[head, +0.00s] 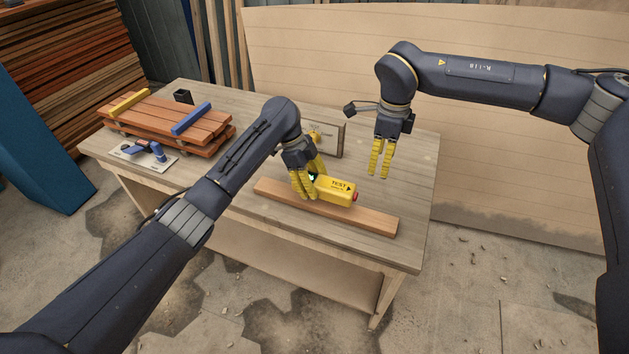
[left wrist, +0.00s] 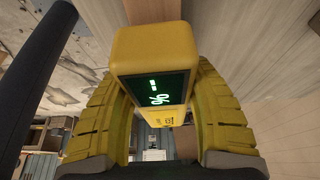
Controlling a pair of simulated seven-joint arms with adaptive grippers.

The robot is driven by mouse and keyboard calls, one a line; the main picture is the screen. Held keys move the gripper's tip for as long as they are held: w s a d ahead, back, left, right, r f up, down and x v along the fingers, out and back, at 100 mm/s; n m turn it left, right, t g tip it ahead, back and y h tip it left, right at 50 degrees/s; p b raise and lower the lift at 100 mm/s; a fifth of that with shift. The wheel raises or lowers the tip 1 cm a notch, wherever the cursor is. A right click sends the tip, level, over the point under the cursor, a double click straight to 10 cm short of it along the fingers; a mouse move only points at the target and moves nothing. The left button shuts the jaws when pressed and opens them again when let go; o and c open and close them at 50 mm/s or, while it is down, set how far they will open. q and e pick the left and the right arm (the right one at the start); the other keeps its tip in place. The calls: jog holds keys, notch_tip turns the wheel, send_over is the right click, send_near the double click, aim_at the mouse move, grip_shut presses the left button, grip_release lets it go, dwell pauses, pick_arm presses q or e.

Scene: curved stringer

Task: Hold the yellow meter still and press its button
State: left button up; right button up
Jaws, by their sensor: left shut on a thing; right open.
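The yellow meter (head: 336,189) is at the middle of the workbench, over a long wooden board (head: 345,217). It has a "TEST" label and a red button (head: 355,196) on its right end. My left gripper (head: 308,188) is shut around the meter's left part. In the left wrist view the meter (left wrist: 152,48) sits between both yellow fingers, its dark screen (left wrist: 158,89) showing green characters. Whether the meter touches the board I cannot tell. My right gripper (head: 379,165) is open and empty, fingers pointing down, above the bench to the right of and behind the meter.
A framed panel (head: 328,137) stands behind the meter. Stacked reddish planks (head: 165,122) with a yellow and a blue bar lie at the bench's back left. A blue tool on a white plate (head: 145,153) lies in front of them. The bench's right end (head: 415,190) is clear.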

pick_arm(q)
jog(key=shift+f, duration=1.6)
jog(key=shift+f, duration=0.6)
